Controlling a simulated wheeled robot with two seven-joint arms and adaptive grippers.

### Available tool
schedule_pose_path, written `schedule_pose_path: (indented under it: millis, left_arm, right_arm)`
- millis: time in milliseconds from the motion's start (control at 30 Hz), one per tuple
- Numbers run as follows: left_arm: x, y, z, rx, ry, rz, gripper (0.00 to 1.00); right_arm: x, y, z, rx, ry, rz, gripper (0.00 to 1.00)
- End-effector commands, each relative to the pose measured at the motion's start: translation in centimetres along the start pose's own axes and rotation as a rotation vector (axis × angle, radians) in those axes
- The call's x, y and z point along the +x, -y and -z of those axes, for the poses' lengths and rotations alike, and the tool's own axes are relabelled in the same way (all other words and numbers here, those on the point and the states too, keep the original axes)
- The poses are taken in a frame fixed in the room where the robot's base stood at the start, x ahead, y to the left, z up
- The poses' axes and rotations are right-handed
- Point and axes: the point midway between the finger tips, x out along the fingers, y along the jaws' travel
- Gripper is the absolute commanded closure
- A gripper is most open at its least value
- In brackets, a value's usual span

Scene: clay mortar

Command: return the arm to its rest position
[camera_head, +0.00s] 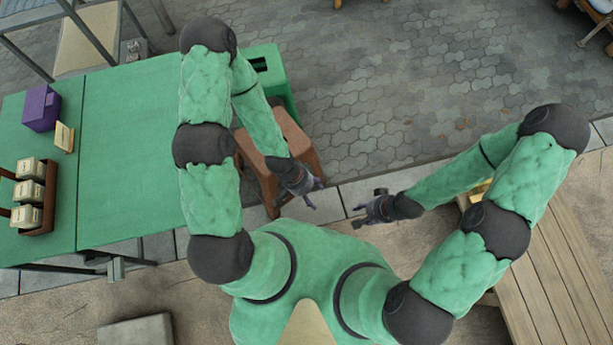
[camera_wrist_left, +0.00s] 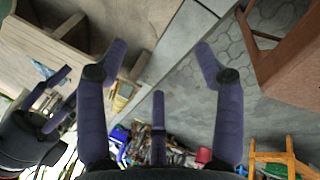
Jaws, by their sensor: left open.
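My left gripper (camera_head: 314,194) hangs in front of my body, left of centre in the head view. Its purple fingers are spread wide in the left wrist view (camera_wrist_left: 161,64), with nothing between them. My right gripper (camera_head: 357,215) is a little to its right in the head view, pointing left toward it with a gap between the two. It also shows at the left of the left wrist view (camera_wrist_left: 66,97), its fingers apart and nothing seen between them. Both arms are bent at the elbow and clear of the green table (camera_head: 130,150).
A brown stool (camera_head: 285,135) stands close beyond my left gripper. The table at left holds a purple box (camera_head: 41,108), a small card (camera_head: 64,137) and a brown rack (camera_head: 49,190) of small containers. A wooden slatted platform (camera_head: 555,270) is at right. Open paving lies ahead.

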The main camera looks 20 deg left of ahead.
Motion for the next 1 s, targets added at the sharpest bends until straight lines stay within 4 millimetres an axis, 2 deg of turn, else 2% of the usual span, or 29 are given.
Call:
schedule_pose_path:
  millis: [100,233,900,1000]
  left_arm:
    - [-0.59,0.3,-0.72,-0.168,-0.028,0.035,0.32]
    - [-0.91,0.66,-1.1,-0.257,-0.043,0.059,0.32]
    - [-0.95,0.73,-1.16,-0.27,-0.045,0.063,0.32]
    - [-0.95,0.73,-1.16,-0.269,-0.045,0.063,0.6]
  right_arm:
    - [0.0,0.0,0.0,0.0,0.0,0.0,0.6]
    - [0.0,0.0,0.0,0.0,0.0,0.0,0.6]
    - [0.0,0.0,0.0,0.0,0.0,0.0,0.6]
    - [0.0,0.0,0.0,0.0,0.0,0.0,0.6]
